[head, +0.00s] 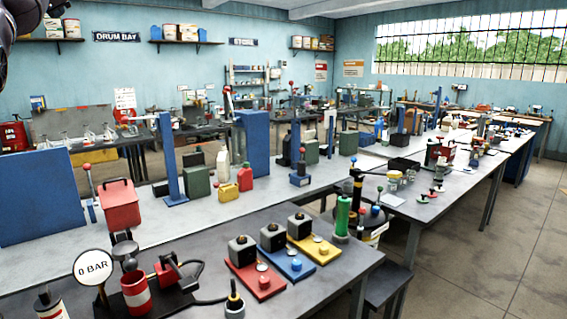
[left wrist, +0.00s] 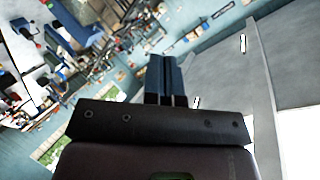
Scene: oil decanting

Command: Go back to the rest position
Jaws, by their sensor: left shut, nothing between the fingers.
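My left gripper (left wrist: 165,78) shows in the left wrist view, its two dark fingers together with nothing between them. It is raised, and the workshop appears tilted and far off behind it. In the head view only a dark part of my left arm shows in the top left corner, apart from the benches. My right gripper is in neither view.
The near bench carries a 0 BAR gauge (head: 93,267), a red base plate (head: 255,281), a blue one (head: 289,266) and a yellow one (head: 315,249). A red can (head: 121,206) stands behind. Open floor (head: 500,240) lies at right.

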